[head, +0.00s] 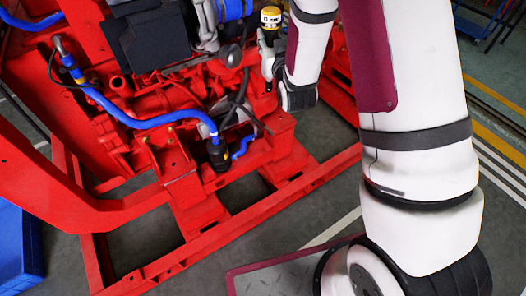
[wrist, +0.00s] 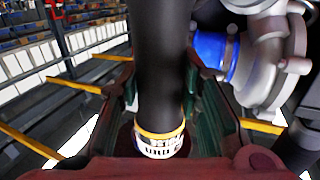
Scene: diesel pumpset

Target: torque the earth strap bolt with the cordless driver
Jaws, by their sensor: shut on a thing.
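My gripper (head: 271,62) is beside the engine, at the upper middle of the head view. In the wrist view its two dark fingers are shut around a thick black cylindrical body, which I take as the cordless driver (wrist: 160,70). Its lower end carries a yellow ring and a white printed label. The driver's working tip is not clear. I cannot make out the earth strap bolt in either view.
The red pumpset frame (head: 190,262) surrounds the engine. A blue hose (head: 140,122) runs to a black cylinder (head: 217,155). A grey round housing (wrist: 275,55) with a blue coupling (wrist: 212,52) is close on the wrist view's right. Grey floor (head: 335,190) is open beside the frame.

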